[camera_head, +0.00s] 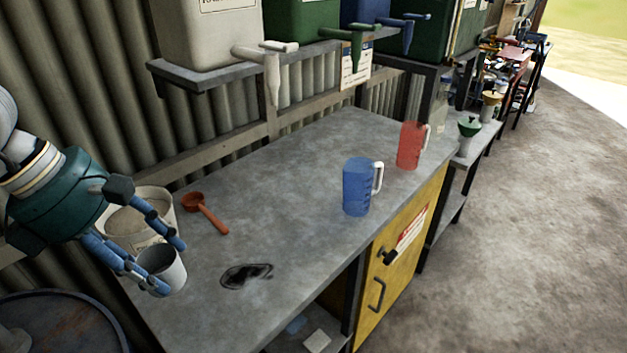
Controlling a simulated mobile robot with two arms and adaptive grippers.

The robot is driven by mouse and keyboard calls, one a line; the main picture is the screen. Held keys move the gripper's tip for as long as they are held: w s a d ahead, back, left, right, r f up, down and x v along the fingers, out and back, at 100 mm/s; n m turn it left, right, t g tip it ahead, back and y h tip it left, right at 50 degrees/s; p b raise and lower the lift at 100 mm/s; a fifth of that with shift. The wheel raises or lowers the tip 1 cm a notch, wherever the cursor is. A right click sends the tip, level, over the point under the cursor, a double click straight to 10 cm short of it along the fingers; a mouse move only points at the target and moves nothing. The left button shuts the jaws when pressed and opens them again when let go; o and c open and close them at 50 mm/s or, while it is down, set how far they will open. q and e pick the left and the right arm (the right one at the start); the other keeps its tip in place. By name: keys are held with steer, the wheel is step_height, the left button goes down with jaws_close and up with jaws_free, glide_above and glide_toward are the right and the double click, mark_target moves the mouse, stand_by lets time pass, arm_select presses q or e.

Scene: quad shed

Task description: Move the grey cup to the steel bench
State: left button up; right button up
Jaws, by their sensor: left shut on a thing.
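The grey cup (168,265) is in the grip of my left gripper (166,270) at the lower left of the head view. The fingers are shut around its sides, and its open top shows. The cup overlaps the left end of the steel bench (290,200) in the picture. I cannot tell whether it touches the top or is held above it. My right gripper does not show.
A blue jug (357,188) and a red jug (410,146) stand toward the bench's right end. A whitish bucket (133,222) is behind my gripper. Tanks with taps (268,62) sit above.

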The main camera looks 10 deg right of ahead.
arm_select(q)
steer(key=shift+w+r+n+t, duration=0.3)
steer(key=shift+r+n+t, duration=0.1)
steer(key=shift+r+n, duration=0.45)
step_height(320, 180, down, 20)
steer(key=p, duration=0.3)
steer(key=shift+a, duration=0.1)
steer(key=shift+f, duration=0.15)
steer(key=shift+f, duration=0.1)
steer(key=o, duration=1.2)
steer(key=shift+c, duration=0.2)
steer(key=b+v, duration=0.2)
steer(key=v, duration=1)
